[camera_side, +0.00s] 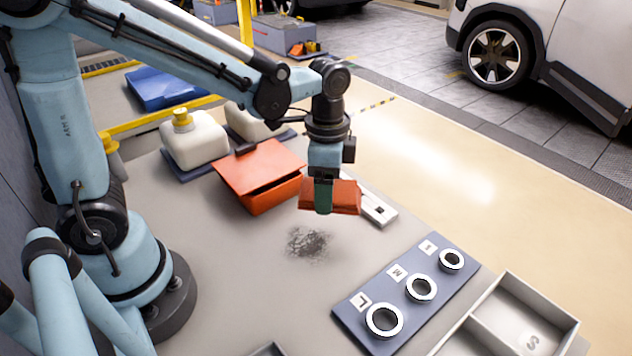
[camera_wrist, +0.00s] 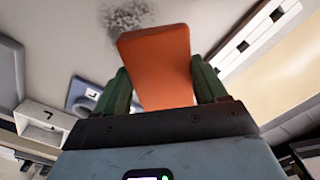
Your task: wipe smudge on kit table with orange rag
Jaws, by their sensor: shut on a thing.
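The orange rag (camera_side: 345,197) is a flat, folded-looking piece held by my gripper (camera_side: 324,205), above the grey kit table (camera_side: 230,290). In the wrist view the rag (camera_wrist: 158,65) stands between the two green fingers of my gripper (camera_wrist: 160,92), which are shut on it. The dark smudge (camera_side: 309,243) is a speckled grey patch on the table, below and slightly left of the rag in the side view. It also shows in the wrist view (camera_wrist: 126,16), partly cut off by the top edge and beyond the rag. The rag appears clear of the smudge.
An orange box with a lid (camera_side: 262,175) stands left of my gripper. White jugs (camera_side: 194,140) are behind it. A white device (camera_side: 375,208) lies right of the rag. A blue board with rings (camera_side: 405,290) and a grey divided tray (camera_side: 505,320) are at the front right.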

